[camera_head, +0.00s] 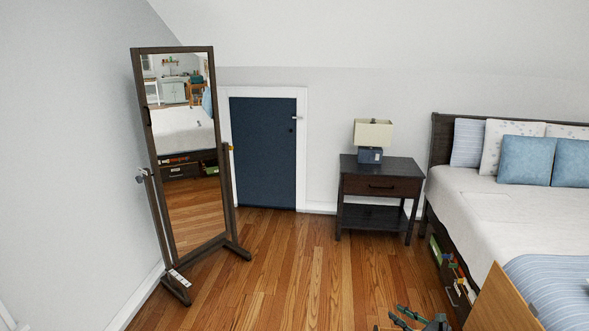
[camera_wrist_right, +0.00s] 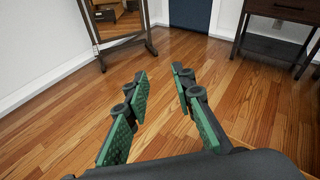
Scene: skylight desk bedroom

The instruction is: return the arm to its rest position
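My right gripper (camera_head: 414,318) shows at the bottom edge of the head view, in front of the wooden floor and largely cut off by the frame. In the right wrist view the same gripper (camera_wrist_right: 160,76) has its two green-padded fingers apart, with only bare floor between them. It is open and empty. My left gripper and arm are not in either view.
A standing mirror (camera_head: 190,190) is at the left and a dark nightstand (camera_head: 380,184) with a lamp (camera_head: 373,134) at the back. The bed (camera_head: 500,215) fills the right side, with a brown wooden panel (camera_head: 505,303) in front. The middle floor (camera_head: 300,270) is clear.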

